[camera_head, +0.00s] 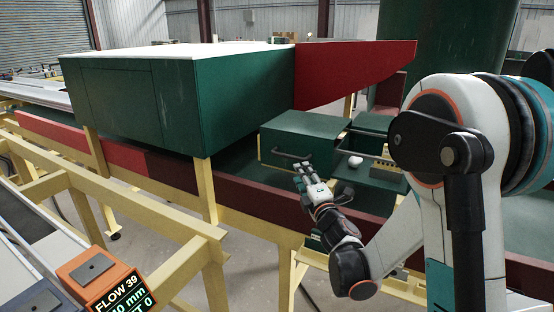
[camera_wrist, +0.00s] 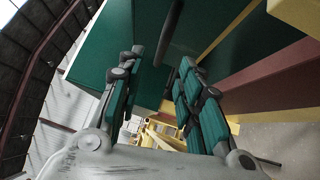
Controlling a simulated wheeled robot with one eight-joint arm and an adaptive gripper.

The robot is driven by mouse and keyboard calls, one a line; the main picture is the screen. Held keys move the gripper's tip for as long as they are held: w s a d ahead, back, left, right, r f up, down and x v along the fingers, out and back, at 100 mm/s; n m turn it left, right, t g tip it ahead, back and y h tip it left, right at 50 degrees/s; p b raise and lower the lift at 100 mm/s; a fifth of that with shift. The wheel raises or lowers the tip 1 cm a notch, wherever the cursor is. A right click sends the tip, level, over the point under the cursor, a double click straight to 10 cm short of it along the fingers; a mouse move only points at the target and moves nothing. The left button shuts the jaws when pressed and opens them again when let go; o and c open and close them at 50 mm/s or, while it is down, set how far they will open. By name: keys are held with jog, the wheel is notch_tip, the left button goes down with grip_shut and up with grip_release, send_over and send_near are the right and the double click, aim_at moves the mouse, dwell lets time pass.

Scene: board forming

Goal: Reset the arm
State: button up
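My arm (camera_head: 462,120) reaches in from the right in the head view, bent down at the elbow. My gripper (camera_head: 303,171) is at the front of a green box-like drawer (camera_head: 305,133), close to its dark bar handle (camera_head: 286,155). In the wrist view, my gripper (camera_wrist: 160,62) has its two padded fingers apart with a clear gap between them. The dark handle (camera_wrist: 170,28) shows just beyond the fingertips, roughly in line with the gap. I see nothing held. Whether a fingertip touches the handle cannot be told.
A large green cabinet (camera_head: 135,105) stands left of the drawer, beside a red sloped panel (camera_head: 345,70). Yellow frame beams (camera_head: 150,213) and a display box (camera_head: 118,292) are in the foreground.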

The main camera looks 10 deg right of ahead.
jog(key=s+d+r+m+g+h, duration=0.2)
jog(key=s+d+r+m+h, duration=0.1)
jog(key=s+m, duration=0.3)
jog(key=s+d+r+m+g+h, duration=0.2)
jog(key=s+d+r+m+g, duration=0.1)
jog(key=s+m, duration=0.3)
jog(key=s+a+f+m+g, duration=0.1)
jog(key=s+f+m+g, duration=0.1)
jog(key=s, duration=0.6)
jog(key=s+a+f+m+g+y, duration=0.1)
jog(key=s+a+f+m+g, duration=0.1)
jog(key=s, duration=0.7)
jog(key=s+a+f+m+g+y, duration=0.1)
jog(key=s+a+f+m+g, duration=0.1)
jog(key=s, duration=0.7)
notch_tip(320, 180, down, 2)
jog(key=m+g, duration=0.1)
jog(key=m, duration=0.1)
jog(key=shift+f+m, duration=0.25)
jog(key=shift+m, duration=0.05)
